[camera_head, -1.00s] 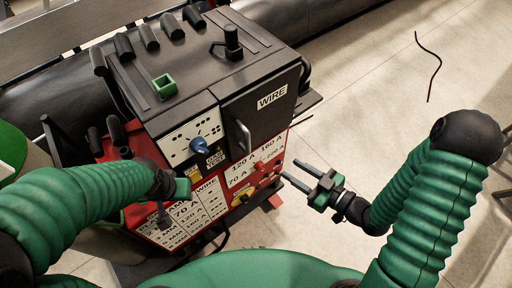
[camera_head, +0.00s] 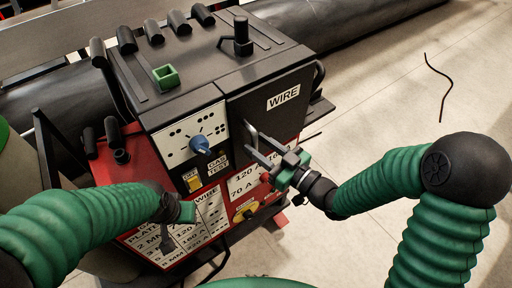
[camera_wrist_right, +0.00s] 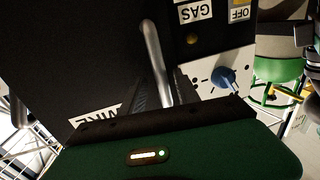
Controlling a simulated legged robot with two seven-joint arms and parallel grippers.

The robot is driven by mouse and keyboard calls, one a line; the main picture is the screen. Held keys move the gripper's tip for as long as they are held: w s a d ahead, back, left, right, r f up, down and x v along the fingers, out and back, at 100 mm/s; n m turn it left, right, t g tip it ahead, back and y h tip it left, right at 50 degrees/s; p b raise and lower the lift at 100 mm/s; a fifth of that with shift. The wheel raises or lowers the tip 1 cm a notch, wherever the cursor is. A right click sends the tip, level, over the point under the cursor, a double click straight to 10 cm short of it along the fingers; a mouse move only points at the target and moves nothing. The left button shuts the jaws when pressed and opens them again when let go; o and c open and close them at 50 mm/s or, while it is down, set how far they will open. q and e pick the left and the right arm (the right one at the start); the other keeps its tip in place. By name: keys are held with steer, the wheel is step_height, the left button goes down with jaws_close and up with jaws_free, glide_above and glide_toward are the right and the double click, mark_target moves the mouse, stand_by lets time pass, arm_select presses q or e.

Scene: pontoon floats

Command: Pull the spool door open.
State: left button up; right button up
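The spool door (camera_head: 270,105) is the black panel marked WIRE on the welding machine's front, and it looks closed. Its metal bar handle (camera_head: 249,134) stands at the door's left edge. My right gripper (camera_head: 256,146) is at the handle, its two fingers apart. In the right wrist view the handle (camera_wrist_right: 152,45) runs down between the fingers (camera_wrist_right: 166,88); I cannot make out contact. My left gripper (camera_head: 178,212) hangs in front of the lower label panel, seen from behind, its fingers not clear.
The machine (camera_head: 180,60) has a blue knob (camera_head: 201,145) left of the door and a green square cup (camera_head: 165,76) on top. A large dark pipe (camera_head: 340,38) lies behind it.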

steer(key=shift+x, duration=0.9)
steer(key=shift+s+d, duration=0.1)
steer(key=shift+s, duration=0.1)
steer(key=c, duration=0.6)
jaws_close()
